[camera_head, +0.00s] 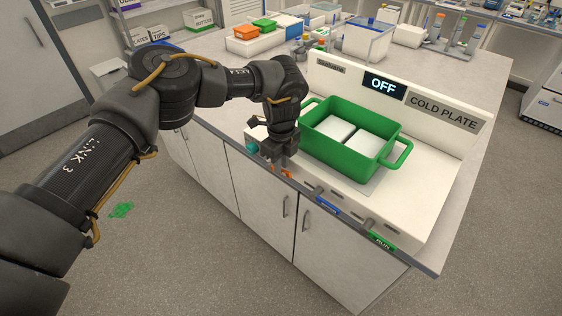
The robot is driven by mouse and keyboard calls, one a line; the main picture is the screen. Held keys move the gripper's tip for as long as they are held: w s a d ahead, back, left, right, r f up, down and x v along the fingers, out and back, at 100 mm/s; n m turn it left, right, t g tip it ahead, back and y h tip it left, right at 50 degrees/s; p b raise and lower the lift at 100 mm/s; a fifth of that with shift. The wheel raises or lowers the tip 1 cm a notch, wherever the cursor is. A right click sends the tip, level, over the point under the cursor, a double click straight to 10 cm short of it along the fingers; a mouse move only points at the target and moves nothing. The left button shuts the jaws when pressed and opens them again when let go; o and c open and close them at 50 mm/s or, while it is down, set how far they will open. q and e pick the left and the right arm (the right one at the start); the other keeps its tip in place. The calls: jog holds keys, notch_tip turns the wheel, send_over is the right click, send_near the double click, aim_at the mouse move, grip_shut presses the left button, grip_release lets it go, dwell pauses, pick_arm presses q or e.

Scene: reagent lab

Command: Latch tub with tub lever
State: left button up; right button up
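The green tub (384,160) with loop handles sits on the cold plate unit (437,207) and holds two white blocks. Small grey levers (345,208) line the unit's front ledge. Blue (328,206) and green "RUN" (382,242) labels lie below them. My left gripper (277,166) points down at the left end of this ledge, in front of the tub's near left side. Orange parts show at its tips, and a teal knob-like thing (252,147) is beside it. The gripper hides that end of the ledge, so I cannot tell whether it touches a lever. My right gripper is out of view.
The display (385,86) on the unit's back panel reads "OFF". Orange and green boxes (243,32) and a clear bin (367,40) stand farther back on the bench. Cabinet doors (262,187) are below the front edge. A green mark (121,210) is on the floor.

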pick_arm(q)
jog(key=shift+f, duration=0.6)
grip_shut()
jog(key=shift+r, duration=0.15)
